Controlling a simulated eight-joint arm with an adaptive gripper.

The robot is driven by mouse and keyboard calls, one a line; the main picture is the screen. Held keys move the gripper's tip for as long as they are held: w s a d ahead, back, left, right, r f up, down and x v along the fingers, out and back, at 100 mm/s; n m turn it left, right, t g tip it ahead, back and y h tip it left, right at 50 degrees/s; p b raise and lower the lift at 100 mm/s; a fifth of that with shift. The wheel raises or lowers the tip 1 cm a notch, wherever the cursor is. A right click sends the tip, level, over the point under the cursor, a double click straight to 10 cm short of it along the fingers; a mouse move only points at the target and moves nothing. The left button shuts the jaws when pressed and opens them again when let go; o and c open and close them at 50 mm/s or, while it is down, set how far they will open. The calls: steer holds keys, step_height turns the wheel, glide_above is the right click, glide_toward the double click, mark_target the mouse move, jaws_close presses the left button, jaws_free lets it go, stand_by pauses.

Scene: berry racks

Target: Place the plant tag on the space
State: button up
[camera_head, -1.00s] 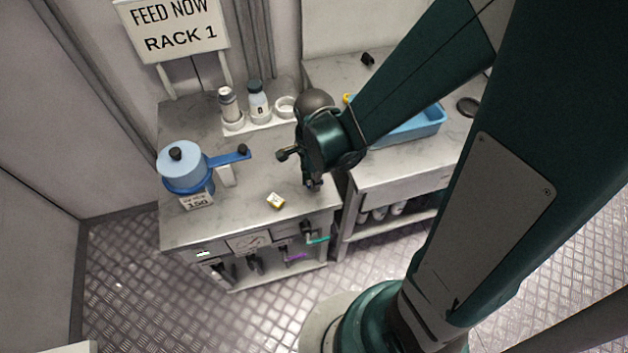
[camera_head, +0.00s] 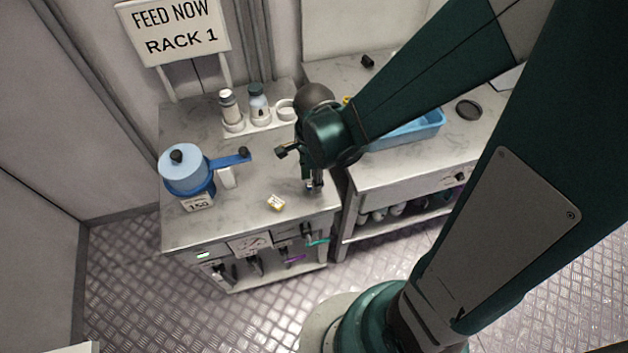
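A small white and yellow piece (camera_head: 276,202) lies on the marble top of the left bench near its front edge. I cannot tell whether it is the plant tag. My gripper (camera_head: 315,187) points down over the right front part of this bench, to the right of the small piece and apart from it. Its fingers are small and partly hidden by my wrist, so I cannot see whether they are open or hold anything. No marked space for a tag can be made out clearly.
A blue pot with a handle (camera_head: 185,170) stands on a "150" stand at left. Two bottles (camera_head: 259,103) and a white ring stand in a holder behind. A blue tray (camera_head: 420,128) and a dark disc (camera_head: 468,110) are on the right bench. The "RACK 1" sign (camera_head: 180,40) stands behind.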

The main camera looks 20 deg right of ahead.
step_height(320, 180, up, 10)
steer(key=p, duration=0.2)
stand_by(0.5)
stand_by(0.7)
steer(key=s+d+r+n+t, duration=0.2)
steer(key=d+r+n+t, duration=0.1)
steer(key=r+n, duration=0.5)
steer(key=s+d+r+n+t, duration=0.1)
steer(key=d+r+n+t, duration=0.2)
steer(key=r+n, duration=0.5)
steer(key=shift+s+d+r+n+t, duration=0.35)
steer(key=shift+n+t, duration=0.25)
steer(key=shift+n, duration=0.4)
